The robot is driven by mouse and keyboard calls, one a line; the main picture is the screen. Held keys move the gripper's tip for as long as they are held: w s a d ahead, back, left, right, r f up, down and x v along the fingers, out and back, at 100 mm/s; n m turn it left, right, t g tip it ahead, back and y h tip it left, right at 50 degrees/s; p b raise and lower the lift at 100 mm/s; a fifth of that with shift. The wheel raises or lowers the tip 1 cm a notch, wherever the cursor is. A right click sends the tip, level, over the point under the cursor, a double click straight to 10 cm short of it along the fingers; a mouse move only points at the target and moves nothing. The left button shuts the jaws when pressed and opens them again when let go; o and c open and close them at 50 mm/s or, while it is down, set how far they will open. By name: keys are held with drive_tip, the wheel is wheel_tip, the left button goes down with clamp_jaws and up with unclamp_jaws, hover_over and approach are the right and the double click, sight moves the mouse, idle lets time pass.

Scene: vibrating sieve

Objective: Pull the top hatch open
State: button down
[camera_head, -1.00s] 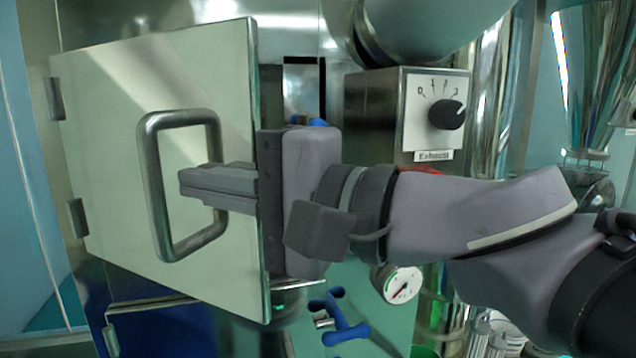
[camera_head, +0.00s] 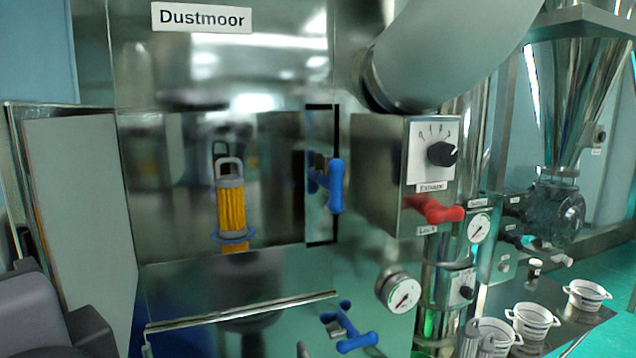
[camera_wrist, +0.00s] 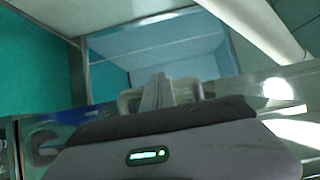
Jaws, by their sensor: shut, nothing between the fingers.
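The top hatch (camera_head: 82,190) is swung wide open to the left, seen at a steep angle in the head view. The upper opening behind it is uncovered, and a yellow filter cartridge (camera_head: 231,205) with a metal loop on top stands inside. In the head view only part of my arm shows at the lower left, and my gripper is out of that picture. In the wrist view my gripper (camera_wrist: 160,90) has its fingers together, with nothing between them. A pale metal handle (camera_wrist: 126,103) shows on both sides of the fingers; whether they touch it I cannot tell.
A blue latch (camera_head: 336,186) is at the opening's right edge. The exhaust box (camera_head: 385,165) with its knob, a red lever (camera_head: 432,210) and gauges stand to the right. Below are a lower hatch edge (camera_head: 240,313) and another blue latch (camera_head: 357,341). Several white tubs are at far right.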

drive_tip(key=s+a, duration=0.1)
drive_tip(key=a, duration=0.5)
drive_tip(key=shift+s, duration=0.15)
drive_tip(key=shift+d, duration=0.15)
